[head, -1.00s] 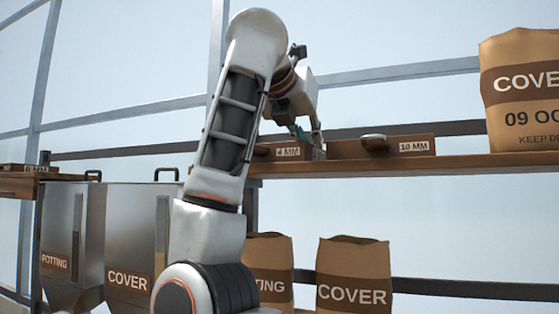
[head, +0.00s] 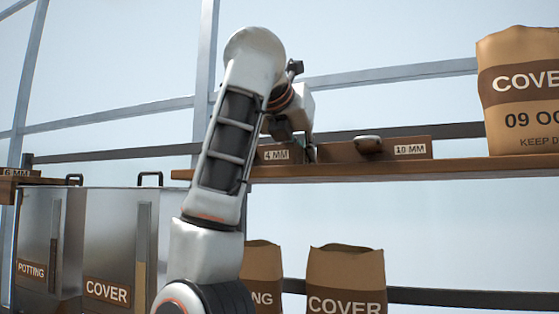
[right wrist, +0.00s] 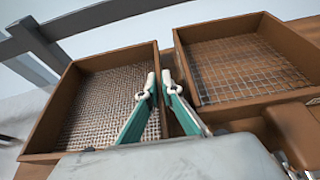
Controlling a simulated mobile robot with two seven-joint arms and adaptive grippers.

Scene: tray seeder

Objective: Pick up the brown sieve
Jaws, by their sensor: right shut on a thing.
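Two brown sieves stand side by side on a wooden shelf. The left one (head: 277,155) is labelled 4 MM and the right one (head: 410,149) 10 MM. In the right wrist view the left sieve (right wrist: 62,100) has a finer mesh and the right sieve (right wrist: 250,20) a coarser one. My right gripper (head: 310,150) is at the gap between them. In the right wrist view my right gripper (right wrist: 159,86) is shut on the side wall of the 4 MM sieve, one finger inside it and one outside. The sieve sits level. My left gripper is out of view.
The shelf (head: 380,168) also holds a large COVER sack (head: 520,90) at the right. Metal hoppers (head: 110,240) stand at lower left, beside a 6 MM box edge (head: 16,173). More sacks (head: 345,275) stand below the shelf. The sieves' gap is narrow.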

